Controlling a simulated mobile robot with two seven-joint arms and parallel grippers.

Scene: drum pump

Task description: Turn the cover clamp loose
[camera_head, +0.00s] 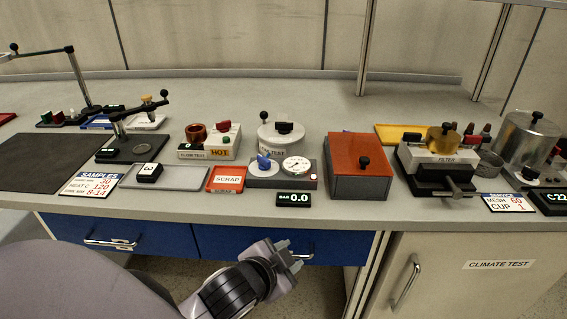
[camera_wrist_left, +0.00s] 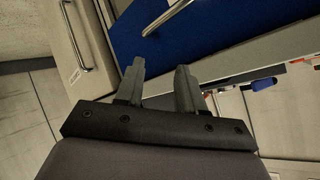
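No part is labelled as the cover clamp, so I cannot tell for certain which it is. A round white-lidded vessel (camera_head: 294,137) stands at the back middle of the bench, with a black grip (camera_head: 284,127) on its lid and a black ball-ended post at its left. To the right, the unit marked FILTER (camera_head: 430,153) carries a dark handle (camera_head: 456,187) at its front. My left gripper (camera_head: 293,256) is in front of the blue drawers, below the bench top, apart from these things. The left wrist view shows its two fingers (camera_wrist_left: 158,86) spread and empty. My right gripper is out of view.
A gauge unit (camera_head: 262,178) with a blue knob and a 0.0 display stand before the vessel. An orange-topped box (camera_head: 358,150) stands between vessel and filter unit. A metal drum (camera_head: 527,139) is at far right. The bench's front edge (camera_head: 330,218) lies above my gripper.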

